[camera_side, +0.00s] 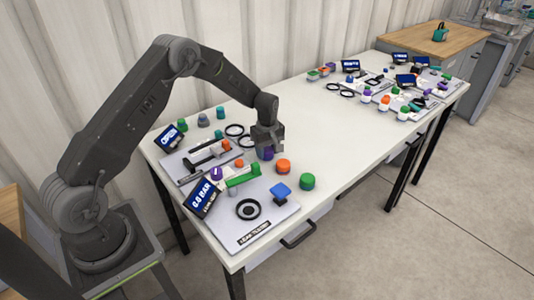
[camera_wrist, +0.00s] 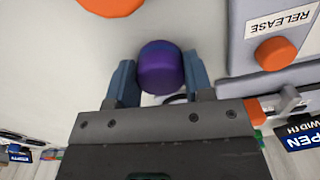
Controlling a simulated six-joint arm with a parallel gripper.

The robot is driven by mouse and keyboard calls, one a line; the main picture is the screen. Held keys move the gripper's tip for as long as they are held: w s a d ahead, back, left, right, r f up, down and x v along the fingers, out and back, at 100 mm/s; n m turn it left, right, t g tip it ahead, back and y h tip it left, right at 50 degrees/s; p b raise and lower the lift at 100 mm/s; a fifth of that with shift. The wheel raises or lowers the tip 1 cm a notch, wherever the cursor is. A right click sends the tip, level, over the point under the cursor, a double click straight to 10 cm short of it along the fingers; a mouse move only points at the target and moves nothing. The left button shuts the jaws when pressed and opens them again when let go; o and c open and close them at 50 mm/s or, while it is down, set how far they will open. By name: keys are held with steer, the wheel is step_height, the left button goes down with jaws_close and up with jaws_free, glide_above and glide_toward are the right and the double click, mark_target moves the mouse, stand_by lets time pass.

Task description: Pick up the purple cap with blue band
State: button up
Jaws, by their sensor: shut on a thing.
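The purple cap with blue band (camera_wrist: 160,70) sits between the two fingers of my gripper (camera_wrist: 160,84) in the wrist view. The fingers are shut on its sides. In the side view the purple cap (camera_side: 265,154) shows just under my gripper (camera_side: 266,146), low over the white table beside the fixture plates. I cannot tell whether the cap touches the table. Its blue band shows only as a darker bluish edge in the wrist view.
An orange cap (camera_side: 283,166) and a green cap (camera_side: 307,181) stand close on the right. A fixture plate with a blue-topped part (camera_side: 281,190) lies in front. The table's middle (camera_side: 330,130) is clear.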

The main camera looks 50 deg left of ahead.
steer(key=shift+c, duration=0.6)
